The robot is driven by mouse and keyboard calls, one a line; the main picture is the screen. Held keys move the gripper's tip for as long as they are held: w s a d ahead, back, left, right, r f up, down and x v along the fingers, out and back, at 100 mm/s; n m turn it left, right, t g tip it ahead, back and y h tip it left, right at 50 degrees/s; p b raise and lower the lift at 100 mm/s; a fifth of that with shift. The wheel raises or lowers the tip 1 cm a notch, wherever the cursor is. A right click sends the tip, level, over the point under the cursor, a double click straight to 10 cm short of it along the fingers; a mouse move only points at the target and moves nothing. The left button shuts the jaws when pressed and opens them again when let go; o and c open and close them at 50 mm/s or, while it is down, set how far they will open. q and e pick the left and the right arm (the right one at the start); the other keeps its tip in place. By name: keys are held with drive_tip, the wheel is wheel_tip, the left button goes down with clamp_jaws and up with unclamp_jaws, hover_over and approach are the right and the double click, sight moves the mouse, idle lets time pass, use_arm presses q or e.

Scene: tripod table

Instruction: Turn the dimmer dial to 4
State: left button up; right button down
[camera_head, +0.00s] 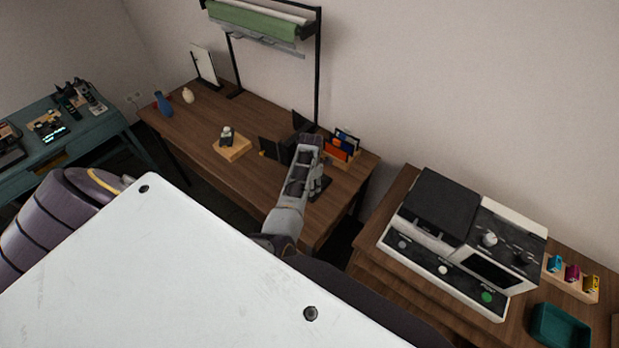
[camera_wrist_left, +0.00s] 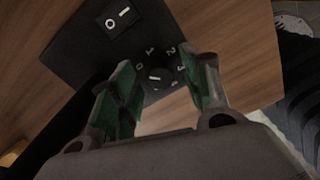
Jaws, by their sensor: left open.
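The dimmer dial (camera_wrist_left: 157,76) is a small dark round knob with a pale mark, on a black panel (camera_wrist_left: 90,45). I cannot tell surely which number the mark faces. My left gripper (camera_wrist_left: 166,64) is open, with one green-padded finger on each side of the dial; contact cannot be told. In the head view my left gripper (camera_head: 308,150) reaches over the wooden table's right part, and the dial is not discernible there. My right gripper is out of view.
A rocker switch (camera_wrist_left: 122,18) sits on the same panel. On the wooden table (camera_head: 200,125), an orange and blue card holder (camera_head: 342,148) stands close right of my gripper. A wooden block (camera_head: 232,149) lies left. A machine (camera_head: 445,245) stands on the right-hand cabinet.

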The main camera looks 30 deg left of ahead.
use_arm(q)
clamp_jaws()
idle(0.3)
